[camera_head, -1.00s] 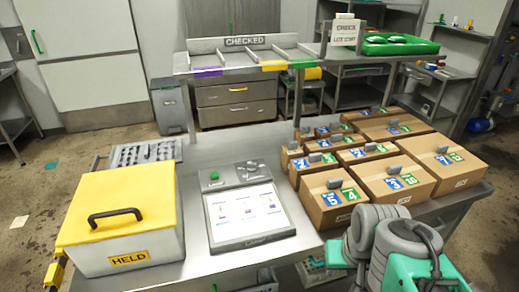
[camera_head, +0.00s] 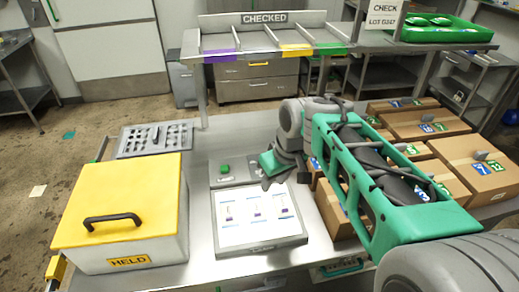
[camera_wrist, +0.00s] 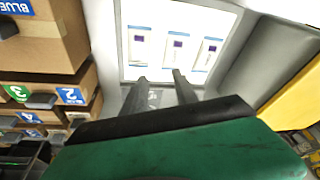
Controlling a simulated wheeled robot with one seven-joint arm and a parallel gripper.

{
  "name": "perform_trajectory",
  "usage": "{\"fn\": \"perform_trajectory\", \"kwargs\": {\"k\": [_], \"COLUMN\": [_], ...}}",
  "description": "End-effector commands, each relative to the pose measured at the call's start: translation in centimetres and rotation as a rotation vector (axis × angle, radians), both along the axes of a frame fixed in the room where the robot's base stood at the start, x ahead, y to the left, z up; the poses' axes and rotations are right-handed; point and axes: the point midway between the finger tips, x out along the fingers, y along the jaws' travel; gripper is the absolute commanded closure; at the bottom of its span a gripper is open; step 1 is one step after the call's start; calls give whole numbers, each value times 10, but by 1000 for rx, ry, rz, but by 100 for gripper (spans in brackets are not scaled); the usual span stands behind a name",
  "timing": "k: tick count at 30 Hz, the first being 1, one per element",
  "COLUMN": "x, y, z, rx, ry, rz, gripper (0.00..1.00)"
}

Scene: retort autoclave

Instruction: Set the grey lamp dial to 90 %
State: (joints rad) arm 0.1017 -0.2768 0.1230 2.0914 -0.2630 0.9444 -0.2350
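The light box (camera_head: 258,218) lies on the steel table with a lit white screen showing several small cards. It also shows in the wrist view (camera_wrist: 150,68). Its grey control strip (camera_head: 237,180) runs along the far side and carries a green knob (camera_head: 225,169). My gripper (camera_head: 268,182) is over the right part of the strip. In the wrist view its two fingers (camera_wrist: 159,78) are apart, with nothing visibly held between them.
A yellow-lidded HELD box (camera_head: 120,215) stands left of the light box. Cardboard boxes (camera_head: 470,170) stand close on the right, partly behind my arm. A perforated grey tray (camera_head: 155,139) lies behind the HELD box. The CHECKED shelf (camera_head: 262,38) rises at the back.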

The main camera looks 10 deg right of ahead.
Motion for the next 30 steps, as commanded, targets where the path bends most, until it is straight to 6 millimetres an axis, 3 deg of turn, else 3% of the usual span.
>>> {"fn": "perform_trajectory", "kwargs": {"k": [1,3,6,9,14,24,30], "x": [34,77,123,152,168,177,181], "y": [-4,-9,-23,-38,-47,-28,-22], "z": [13,19,15,5,-8,-60,-78], "rx": [11,26,43,52,56,56,54], "ry": [6,-8,-37,-70,-96,-96,-100], "rz": [103,272,485,645,759,765,763], "gripper": [65,65,65,65,65,65,65]}}
